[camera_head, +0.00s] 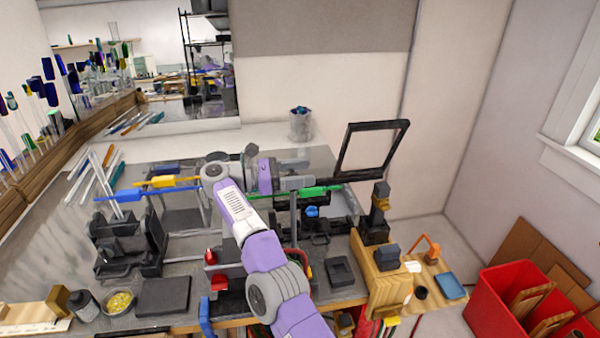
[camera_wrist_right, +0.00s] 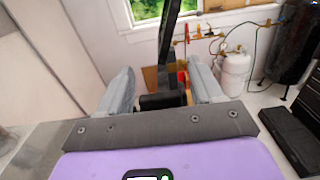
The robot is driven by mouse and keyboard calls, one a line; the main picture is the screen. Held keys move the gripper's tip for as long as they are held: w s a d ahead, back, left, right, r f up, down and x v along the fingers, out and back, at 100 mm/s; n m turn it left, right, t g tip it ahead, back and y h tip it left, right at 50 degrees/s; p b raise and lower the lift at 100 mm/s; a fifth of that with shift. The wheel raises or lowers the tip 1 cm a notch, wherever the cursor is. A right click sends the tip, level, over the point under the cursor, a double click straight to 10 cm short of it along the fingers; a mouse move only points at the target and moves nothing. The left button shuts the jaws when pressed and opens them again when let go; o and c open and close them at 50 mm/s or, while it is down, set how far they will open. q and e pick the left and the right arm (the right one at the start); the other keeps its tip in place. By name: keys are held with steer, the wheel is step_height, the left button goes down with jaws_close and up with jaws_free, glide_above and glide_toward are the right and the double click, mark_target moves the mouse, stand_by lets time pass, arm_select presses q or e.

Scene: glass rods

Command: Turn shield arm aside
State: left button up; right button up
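The shield is a dark rectangular frame (camera_head: 398,150) with a clear pane, standing tilted at the back right of the bench. My right gripper (camera_head: 302,183) reaches toward its lower left corner from the left. In the right wrist view, my right gripper's fingers (camera_wrist_right: 161,78) are spread apart. A dark upright bar (camera_wrist_right: 170,45), apparently part of the shield frame, and a black block (camera_wrist_right: 162,101) show between them. I cannot tell whether the fingers touch either one. My left gripper is not in view.
A green rod (camera_head: 318,191) lies just below my right gripper. Blue and yellow rods (camera_head: 168,182) rest on stands at the left. A wooden block stand (camera_head: 378,270) is at the bench's right edge, and a red bin (camera_head: 500,310) stands beyond it.

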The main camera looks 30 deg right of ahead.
steer(key=shift+r, duration=0.15)
steer(key=shift+a+r, duration=0.1)
steer(key=shift+r, duration=0.1)
step_height(320, 180, up, 9)
steer(key=p, duration=1)
steer(key=shift+r, duration=0.2)
